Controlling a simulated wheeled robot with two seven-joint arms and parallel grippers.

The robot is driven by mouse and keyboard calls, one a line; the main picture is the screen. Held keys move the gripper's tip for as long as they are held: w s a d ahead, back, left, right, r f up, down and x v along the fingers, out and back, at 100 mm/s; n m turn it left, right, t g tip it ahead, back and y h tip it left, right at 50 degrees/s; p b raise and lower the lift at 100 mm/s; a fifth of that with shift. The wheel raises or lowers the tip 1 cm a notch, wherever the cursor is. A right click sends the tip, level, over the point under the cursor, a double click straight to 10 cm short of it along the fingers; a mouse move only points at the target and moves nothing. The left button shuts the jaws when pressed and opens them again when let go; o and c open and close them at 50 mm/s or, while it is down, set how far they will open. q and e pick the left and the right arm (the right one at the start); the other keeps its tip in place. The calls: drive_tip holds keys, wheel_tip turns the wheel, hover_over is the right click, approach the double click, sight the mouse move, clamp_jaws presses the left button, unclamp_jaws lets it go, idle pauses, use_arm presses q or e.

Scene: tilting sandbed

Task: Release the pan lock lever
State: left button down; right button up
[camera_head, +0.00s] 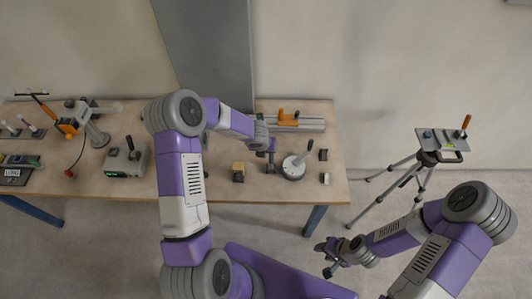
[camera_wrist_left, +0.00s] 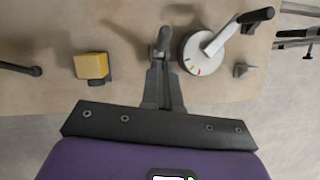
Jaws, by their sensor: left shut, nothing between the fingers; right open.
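A tripod (camera_head: 427,165) stands on the floor at the right. Its head carries a flat grey plate (camera_head: 435,139) and a lever with an orange handle (camera_head: 466,122); I cannot tell whether this is the pan lock lever. On the table, a round white dial (camera_head: 293,168) has a dark-tipped lever (camera_head: 309,146), which also shows in the left wrist view (camera_wrist_left: 255,15). My left gripper (camera_head: 271,153) is shut and empty over the table, left of the dial. In the left wrist view, its fingers (camera_wrist_left: 163,88) point at a small grey knobbed part (camera_wrist_left: 164,42). My right gripper (camera_head: 334,257) is open and empty, low in front of the tripod.
The wooden table (camera_head: 210,188) holds a yellow block on a dark base (camera_head: 238,172), an orange-handled slide (camera_head: 288,118), a grey box with a green display (camera_head: 125,160) and a clamp arm (camera_head: 92,125). Floor between table and tripod is clear.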

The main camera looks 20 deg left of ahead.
use_arm(q)
drive_tip(key=r, duration=0.2)
drive_tip(key=r+p, duration=0.1)
drive_tip(key=r, duration=0.2)
drive_tip(key=shift+s+a+r, duration=0.15)
drive_tip(key=shift+s+r, duration=0.2)
drive_tip(key=shift+s, duration=0.05)
drive_tip(key=s+d+f+m+b, duration=0.1)
drive_tip(key=s+f+m+b, duration=0.1)
drive_tip(key=f+m, duration=0.3)
drive_tip(key=s+d+f+m+b, duration=0.2)
drive_tip(key=s+f+m+b, duration=0.1)
drive_tip(key=f+m, duration=0.2)
drive_tip(key=s+d+f+m+b, duration=0.2)
drive_tip(key=s+f+m+b, duration=0.1)
drive_tip(key=f+m, duration=0.3)
drive_tip(key=shift+s+f+g+h, duration=0.35)
drive_tip(key=shift+f+g+h, duration=0.05)
drive_tip(key=shift+f, duration=0.35)
drive_tip(key=s+d+f+m+g+h+b, duration=0.1)
drive_tip(key=s+d+f+m+b, duration=0.3)
drive_tip(key=s+f+m, duration=0.2)
drive_tip(key=s+d+f+m+g+h+b, duration=0.2)
drive_tip(key=s+d+f+m+b, duration=0.2)
drive_tip(key=s+m, duration=0.5)
wheel_tip(320, 180, down, 2)
drive_tip(key=m, duration=0.4)
drive_tip(key=shift+s+d+f+m, duration=0.15)
drive_tip(key=shift+s+m, duration=0.25)
